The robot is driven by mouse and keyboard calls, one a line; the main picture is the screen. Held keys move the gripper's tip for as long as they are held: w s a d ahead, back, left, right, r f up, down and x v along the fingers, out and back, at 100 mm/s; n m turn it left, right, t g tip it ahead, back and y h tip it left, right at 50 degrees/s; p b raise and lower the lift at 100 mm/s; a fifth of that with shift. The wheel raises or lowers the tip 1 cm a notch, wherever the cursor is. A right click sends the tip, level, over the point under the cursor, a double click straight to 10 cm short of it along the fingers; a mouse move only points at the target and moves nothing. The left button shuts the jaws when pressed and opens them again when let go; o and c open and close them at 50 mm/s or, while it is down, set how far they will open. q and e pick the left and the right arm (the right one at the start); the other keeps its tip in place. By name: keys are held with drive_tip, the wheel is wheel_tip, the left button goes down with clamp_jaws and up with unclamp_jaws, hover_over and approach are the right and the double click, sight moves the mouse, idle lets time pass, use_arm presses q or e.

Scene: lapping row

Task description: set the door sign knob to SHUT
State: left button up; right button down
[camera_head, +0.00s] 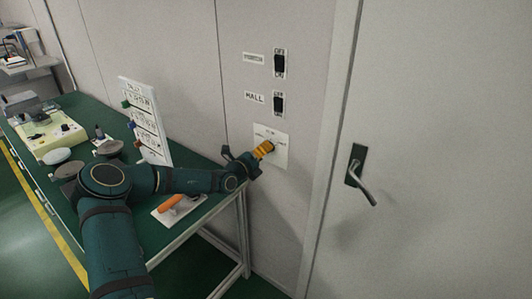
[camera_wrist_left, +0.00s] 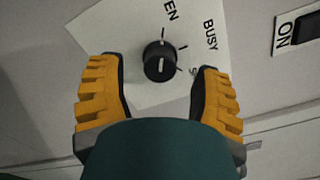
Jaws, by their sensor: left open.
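The door sign knob (camera_wrist_left: 160,62) is a round black knob on a white plate (camera_wrist_left: 135,30). Around it I read a cut-off "EN", "BUSY" and an "S" partly hidden by a finger. A short pale mark shows on the knob, but I cannot tell which label it points to. My left gripper (camera_wrist_left: 157,75) is open, its yellow fingers on either side of the knob with gaps between. In the head view the plate (camera_head: 284,150) is on the wall left of the door, and the left gripper (camera_head: 263,150) is at it, covering the knob. My right gripper is out of view.
Two black rocker switches, the upper (camera_head: 280,63) and one beside a "HALL" label (camera_head: 254,97), sit above the plate. A grey door (camera_head: 440,150) with a lever handle (camera_head: 362,177) is on the right. A green bench (camera_head: 205,212) with equipment stands below my left arm.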

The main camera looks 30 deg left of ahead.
use_arm(q)
drive_tip(key=shift+w, duration=1.05)
clamp_jaws()
drive_tip(key=shift+d+r, duration=0.1)
